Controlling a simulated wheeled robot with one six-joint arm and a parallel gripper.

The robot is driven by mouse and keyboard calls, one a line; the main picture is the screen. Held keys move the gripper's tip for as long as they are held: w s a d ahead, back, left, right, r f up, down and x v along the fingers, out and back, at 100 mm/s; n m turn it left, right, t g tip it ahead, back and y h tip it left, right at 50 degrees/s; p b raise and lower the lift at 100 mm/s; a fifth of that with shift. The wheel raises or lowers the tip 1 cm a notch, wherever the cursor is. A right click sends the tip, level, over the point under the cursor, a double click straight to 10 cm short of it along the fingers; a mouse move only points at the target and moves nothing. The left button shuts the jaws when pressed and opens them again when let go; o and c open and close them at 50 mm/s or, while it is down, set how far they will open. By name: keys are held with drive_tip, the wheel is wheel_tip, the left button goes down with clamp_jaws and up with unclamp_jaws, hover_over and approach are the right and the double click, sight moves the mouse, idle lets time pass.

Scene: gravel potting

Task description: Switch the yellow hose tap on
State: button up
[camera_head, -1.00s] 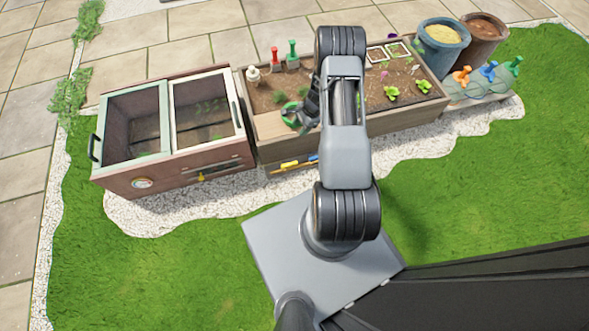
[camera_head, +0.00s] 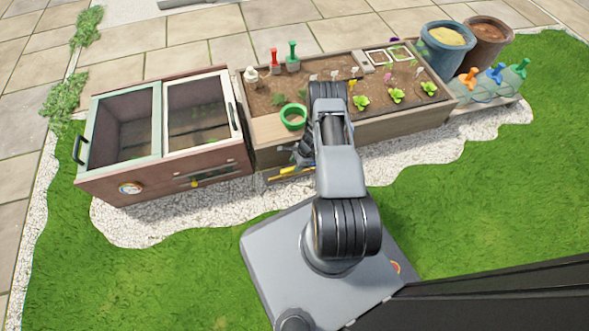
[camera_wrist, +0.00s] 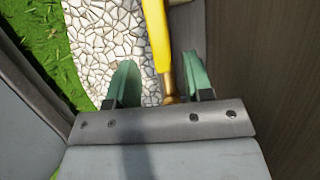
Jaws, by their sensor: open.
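The yellow hose tap (camera_head: 288,173) shows as a yellow bar low on the front of the wooden planter, partly hidden by my arm. In the wrist view its long yellow handle (camera_wrist: 156,35) runs down between my two green fingers to a brass-coloured part. The handle lies alongside the brown planter wall. My gripper (camera_wrist: 160,78) is open, with one finger on each side of the handle and visible gaps between. In the head view my gripper (camera_head: 298,155) is small and dark in front of the planter, beside the tap.
The wooden planter (camera_head: 405,125) holds soil and several plants. A green ring-shaped pot (camera_head: 293,117) stands on its left board. The brown cold frame (camera_head: 160,182) stands at left. White gravel (camera_head: 150,225) and grass lie in front. The planter wall (camera_wrist: 245,60) is close on the right in the wrist view.

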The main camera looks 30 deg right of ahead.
sight(289, 170)
drive_tip(key=shift+b+x, duration=0.4)
drive_tip(key=shift+x, duration=0.9)
drive_tip(key=shift+c, duration=0.3)
clamp_jaws()
